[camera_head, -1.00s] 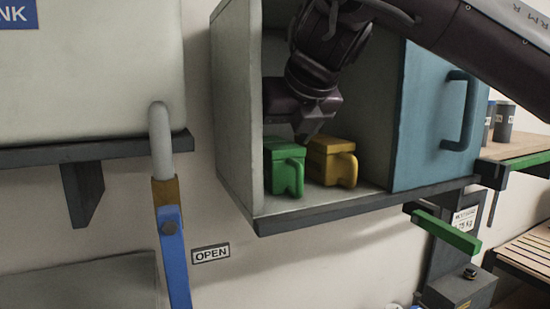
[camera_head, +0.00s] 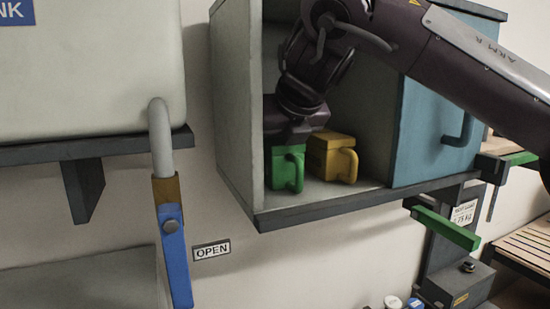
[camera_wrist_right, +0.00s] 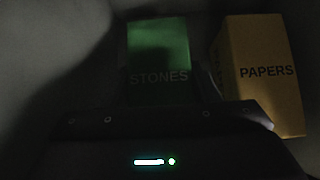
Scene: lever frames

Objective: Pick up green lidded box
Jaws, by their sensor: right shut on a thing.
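The green lidded box (camera_head: 284,172) stands at the left of the open cabinet's floor in the head view, its handle facing outward. In the dark right wrist view, the green box (camera_wrist_right: 158,60) is marked "STONES" and lies between the fingers. My right gripper (camera_head: 290,142) reaches down from above and is shut on the green box; the gripper's body hides the top of the lid. The fingertips are hard to make out. My left gripper is in neither view.
A yellow box (camera_head: 333,158), marked "PAPERS" in the wrist view, stands close on the right. The cabinet's left wall (camera_head: 236,110) is close on the left. A blue sliding door (camera_head: 432,130) covers the cabinet's right part. A blue lever (camera_head: 175,255) is outside, lower left.

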